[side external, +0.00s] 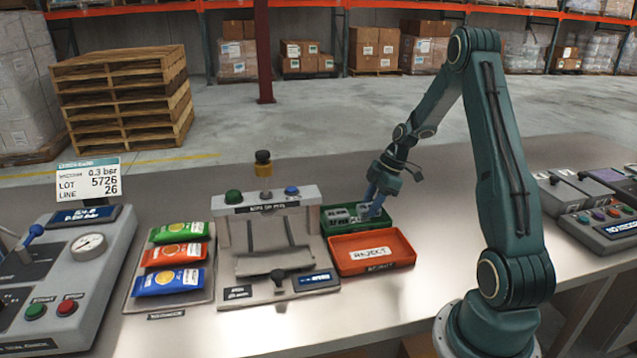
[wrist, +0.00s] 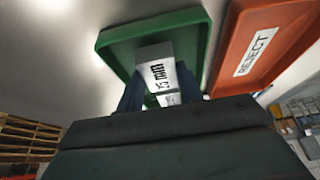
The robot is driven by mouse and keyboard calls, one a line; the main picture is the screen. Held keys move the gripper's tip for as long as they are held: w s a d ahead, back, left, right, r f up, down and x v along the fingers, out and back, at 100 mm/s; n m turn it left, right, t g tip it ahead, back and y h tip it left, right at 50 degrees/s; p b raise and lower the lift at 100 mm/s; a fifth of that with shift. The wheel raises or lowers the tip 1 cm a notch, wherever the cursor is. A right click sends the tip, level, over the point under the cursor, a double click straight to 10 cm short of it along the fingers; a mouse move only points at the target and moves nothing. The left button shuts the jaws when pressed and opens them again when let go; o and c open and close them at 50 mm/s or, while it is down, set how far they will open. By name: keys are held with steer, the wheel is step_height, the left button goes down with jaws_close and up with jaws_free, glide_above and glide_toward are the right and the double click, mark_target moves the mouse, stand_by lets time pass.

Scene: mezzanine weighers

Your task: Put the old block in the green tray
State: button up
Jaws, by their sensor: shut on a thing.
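The green tray (side external: 345,229) stands behind the red REJECT tray in the side external view. It also shows in the wrist view (wrist: 112,47), around and behind the jaws. My gripper (side external: 369,207) points down into the green tray's area. It is shut on a pale block (wrist: 155,66) with dark print, with one finger on each side of it. The block looks small in the side external view (side external: 363,210). Whether its underside touches the tray floor, I cannot tell. Another pale printed patch (side external: 339,214) lies in the tray to the left.
The red REJECT tray (side external: 345,262) adjoins the green tray in front. A grey sealing machine (side external: 226,270) stands close on the left, with a tray of coloured packets (side external: 172,305) beyond it. Control boxes (side external: 590,225) sit at the far right. The bench front is clear.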

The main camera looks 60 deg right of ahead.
steer(key=shift+f, duration=0.6)
steer(key=shift+f, duration=0.15)
steer(key=o, duration=1.1)
steer(key=v, duration=1.2)
steer(key=shift+r, duration=0.2)
